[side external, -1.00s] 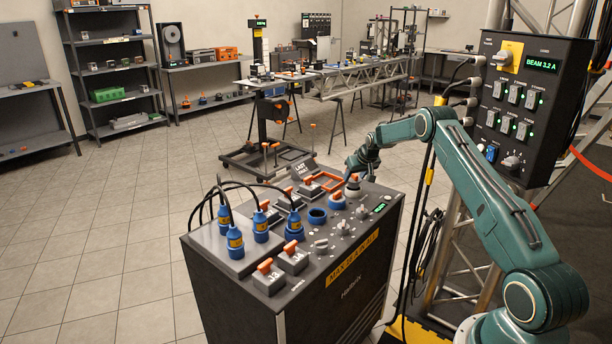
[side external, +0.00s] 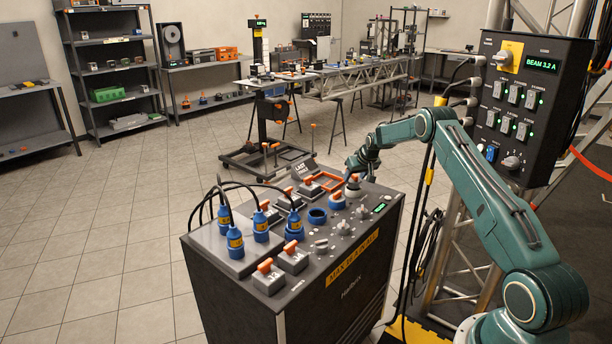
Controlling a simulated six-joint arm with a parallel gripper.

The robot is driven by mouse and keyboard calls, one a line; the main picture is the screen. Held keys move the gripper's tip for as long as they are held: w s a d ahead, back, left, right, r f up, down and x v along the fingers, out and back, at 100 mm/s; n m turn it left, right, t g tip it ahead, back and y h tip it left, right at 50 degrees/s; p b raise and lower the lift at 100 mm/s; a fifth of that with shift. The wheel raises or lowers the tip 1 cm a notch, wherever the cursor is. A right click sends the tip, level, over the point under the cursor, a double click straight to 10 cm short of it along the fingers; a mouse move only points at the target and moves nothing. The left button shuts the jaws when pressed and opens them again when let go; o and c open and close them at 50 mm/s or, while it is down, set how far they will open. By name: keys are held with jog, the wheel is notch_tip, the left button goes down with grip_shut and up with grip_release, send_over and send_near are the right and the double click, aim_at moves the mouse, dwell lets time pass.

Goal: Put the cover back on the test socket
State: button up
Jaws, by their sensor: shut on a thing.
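My gripper (side external: 354,180) is at the far right part of the sloping console top, pointing down. It is shut on a small pale piece (side external: 353,188), which I take to be the cover; its shape is mostly hidden and small. It is low over the panel, and I cannot tell whether it touches. Just left of it is a blue round socket (side external: 337,202) with a reddish and pale top. An open blue ring socket (side external: 317,215) with a dark inside lies further left and nearer. I cannot tell which of these is the test socket.
An orange frame (side external: 326,181) stands up left of my gripper. Blue plugs (side external: 235,240) with black cables rise at the left of the console (side external: 290,290). Orange-handled switches (side external: 268,276) and grey knobs (side external: 343,228) stand on its top. A hanging control box (side external: 530,110) is at right.

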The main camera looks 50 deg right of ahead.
jog(key=shift+f, duration=1.2)
dwell(0.6)
jog(key=o, duration=1.6)
jog(key=shift+r, duration=4.5)
